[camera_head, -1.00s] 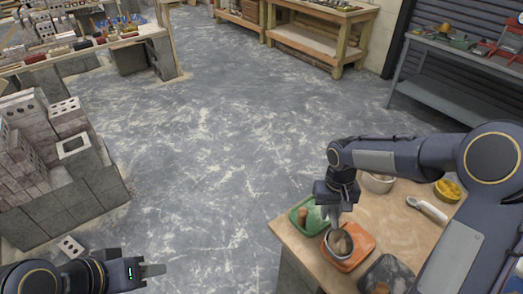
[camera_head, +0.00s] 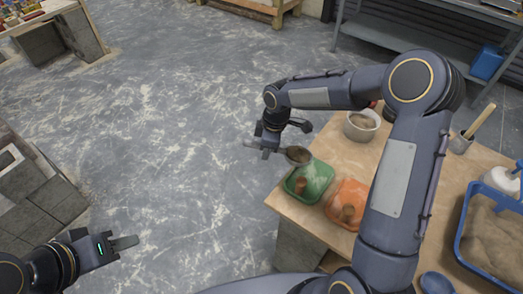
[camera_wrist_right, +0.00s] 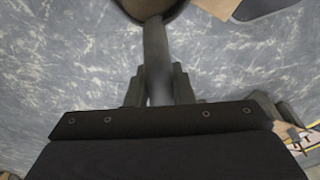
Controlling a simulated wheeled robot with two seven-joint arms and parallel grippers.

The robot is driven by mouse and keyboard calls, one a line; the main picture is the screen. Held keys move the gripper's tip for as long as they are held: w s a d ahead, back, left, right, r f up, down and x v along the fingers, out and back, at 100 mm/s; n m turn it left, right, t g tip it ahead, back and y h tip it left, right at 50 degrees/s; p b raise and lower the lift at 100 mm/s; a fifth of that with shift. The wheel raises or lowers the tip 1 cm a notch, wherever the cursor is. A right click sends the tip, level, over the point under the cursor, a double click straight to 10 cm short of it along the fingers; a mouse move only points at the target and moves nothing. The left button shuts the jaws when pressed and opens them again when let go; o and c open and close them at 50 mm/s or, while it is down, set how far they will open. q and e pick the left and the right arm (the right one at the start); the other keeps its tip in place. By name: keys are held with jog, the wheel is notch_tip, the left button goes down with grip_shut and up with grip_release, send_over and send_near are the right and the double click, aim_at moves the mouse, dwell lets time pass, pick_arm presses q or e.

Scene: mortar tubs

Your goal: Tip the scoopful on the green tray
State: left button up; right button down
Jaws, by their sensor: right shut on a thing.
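The green tray (camera_head: 318,181) is on the wooden table near its left corner, with a small brown lump or cylinder (camera_head: 300,186) in it. My right gripper (camera_head: 262,143) is shut on the handle of a scoop, left of the tray and beyond the table edge. The scoop's bowl (camera_head: 299,155) holds brown material and shows above the tray's far edge. In the right wrist view the handle (camera_wrist_right: 155,62) runs between the fingers, and the bowl is cut off at the top. My left gripper (camera_head: 124,243) is over the floor; its finger gap is unclear.
An orange tray (camera_head: 340,217) with a brown lump is right of the green one. A whitish bowl (camera_head: 361,134) stands behind. A blue tub (camera_head: 462,250) of brown material is at the right. Floor left of the table is clear.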

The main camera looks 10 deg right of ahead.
jog(key=d+r+t+y, duration=0.1)
jog(key=d+y, duration=0.1)
jog(key=s+d+r+t+y+p, duration=0.1)
jog(key=d+r+y, duration=0.1)
jog(key=d+y, duration=0.1)
jog(key=s+d+r+y+p, duration=0.1)
jog(key=d+y, duration=0.1)
jog(key=shift+s+d+r+t+y, duration=0.2)
jog(key=shift+s+t+y, duration=0.1)
jog(key=shift+t, duration=0.1)
jog(key=shift+s+d+r+t+y, duration=0.2)
jog(key=shift+d+y, duration=0.25)
jog(key=shift+d, duration=0.05)
jog(key=shift+s+d+r+t+y, duration=0.15)
jog(key=shift+d+r+t+y, duration=0.05)
jog(key=shift+d+y, duration=0.25)
jog(key=shift+s+d+r+y+b, duration=0.1)
jog(key=shift+d+r+y+b, duration=0.2)
jog(key=shift+d+y, duration=0.1)
jog(key=shift+a, duration=0.1)
jog(key=shift+r, duration=0.55)
jog(key=shift+a, duration=0.1)
